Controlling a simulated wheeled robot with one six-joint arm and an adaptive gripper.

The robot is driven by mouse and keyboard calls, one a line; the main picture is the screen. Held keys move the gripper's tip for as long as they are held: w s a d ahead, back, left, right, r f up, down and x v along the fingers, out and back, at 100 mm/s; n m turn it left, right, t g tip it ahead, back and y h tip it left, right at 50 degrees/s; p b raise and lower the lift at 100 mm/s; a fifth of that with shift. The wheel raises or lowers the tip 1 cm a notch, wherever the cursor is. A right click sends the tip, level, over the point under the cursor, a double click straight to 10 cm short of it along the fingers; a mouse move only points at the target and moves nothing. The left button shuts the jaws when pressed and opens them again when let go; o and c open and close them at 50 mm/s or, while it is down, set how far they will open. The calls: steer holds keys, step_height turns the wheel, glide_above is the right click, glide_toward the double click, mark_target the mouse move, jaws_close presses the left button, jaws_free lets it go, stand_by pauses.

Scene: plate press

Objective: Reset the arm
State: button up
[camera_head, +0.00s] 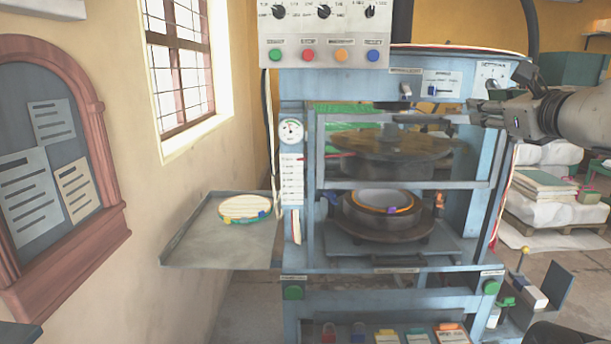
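My gripper (474,112) is at the upper right, in front of the right post of the blue press (461,222). Its dark fingers point left, level with the top of the press opening. It appears to carry nothing. The view is too small to tell whether the fingers are apart. My arm comes in from the right edge.
A round metal mould with an orange ring (385,208) sits on the lower plate inside the press. A grey side tray (188,252) at the left holds a pale round stack (245,206). A control panel (323,30) hangs above. Small boxes (420,337) stand at the bottom.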

steer(key=s+d+f+n+g, duration=0.1)
steer(key=s+f+n+g, duration=0.5)
steer(key=n, duration=0.9)
steer(key=s+d+f+n+g+h, duration=0.1)
steer(key=s+f+n+g, duration=0.6)
steer(key=n, duration=0.8)
steer(key=shift+s+f+n, duration=0.3)
steer(key=shift+s+f, duration=0.95)
steer(key=shift+f, duration=1)
